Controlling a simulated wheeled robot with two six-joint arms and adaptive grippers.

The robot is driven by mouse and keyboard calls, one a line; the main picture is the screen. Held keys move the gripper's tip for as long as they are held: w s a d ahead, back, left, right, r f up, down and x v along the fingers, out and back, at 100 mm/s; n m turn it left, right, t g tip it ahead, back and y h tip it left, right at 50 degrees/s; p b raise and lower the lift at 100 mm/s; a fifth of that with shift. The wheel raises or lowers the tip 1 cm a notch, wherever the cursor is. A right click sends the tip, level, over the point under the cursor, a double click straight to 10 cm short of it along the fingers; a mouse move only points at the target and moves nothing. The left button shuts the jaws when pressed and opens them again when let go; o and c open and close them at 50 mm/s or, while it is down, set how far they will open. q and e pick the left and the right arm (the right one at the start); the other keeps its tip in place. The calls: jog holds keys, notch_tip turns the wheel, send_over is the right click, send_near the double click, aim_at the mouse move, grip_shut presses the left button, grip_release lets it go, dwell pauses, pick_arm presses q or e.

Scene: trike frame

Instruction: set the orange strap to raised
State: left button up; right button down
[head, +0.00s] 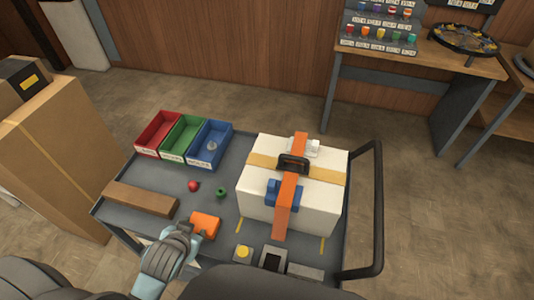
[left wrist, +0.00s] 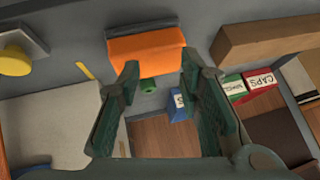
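The orange strap (head: 286,205) runs from back to front over a white box (head: 325,185) on the cart. It passes by a black handle (head: 293,163) and a blue buckle (head: 272,190); its lower end extends at the box's front. I cannot tell whether it stands off the box there. My left gripper (head: 190,236) is left of the box, at the cart's front, by an orange block (head: 205,223). In the left wrist view my left gripper (left wrist: 160,78) is open and empty, with the orange block (left wrist: 146,47) beyond its fingertips. My right gripper is not in view.
Red (head: 157,132), green (head: 182,138) and blue (head: 209,146) bins stand at the cart's back left. A brown bar (head: 140,199), red ball (head: 193,186) and green piece (head: 222,192) lie nearby. A yellow button (head: 243,252) is at the front. A black rail (head: 378,210) bounds the right.

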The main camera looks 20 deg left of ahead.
pick_arm(q)
jog(key=w+a+r+m+t, duration=0.1)
jog(key=w+a+r+t, duration=0.1)
jog(key=w+r+t, duration=0.4)
jog(key=w+a+r+m+t, duration=0.15)
jog(key=w+r, duration=0.25)
jog(key=w, duration=0.4)
jog(key=w+d+r+m+t+h, duration=0.45)
jog(key=w+r, duration=0.25)
jog(key=r, duration=0.2)
jog(key=d+r+m+h, duration=0.3)
jog(key=d+m+h, duration=0.1)
jog(key=m+h, duration=0.3)
jog(key=m+g+h, duration=0.6)
jog(key=m+g, duration=0.5)
jog(key=g, duration=0.2)
send_near(284, 158)
jog(key=a+r, duration=0.1)
jog(key=a, duration=0.1)
jog(key=shift+d+f+g, duration=0.15)
jog(key=shift+d+g, duration=0.15)
jog(key=shift+d, duration=0.05)
jog(key=p+x, duration=0.1)
jog(key=x, duration=1.2)
jog(key=shift+d+f, duration=0.2)
jog(key=shift+d, duration=0.05)
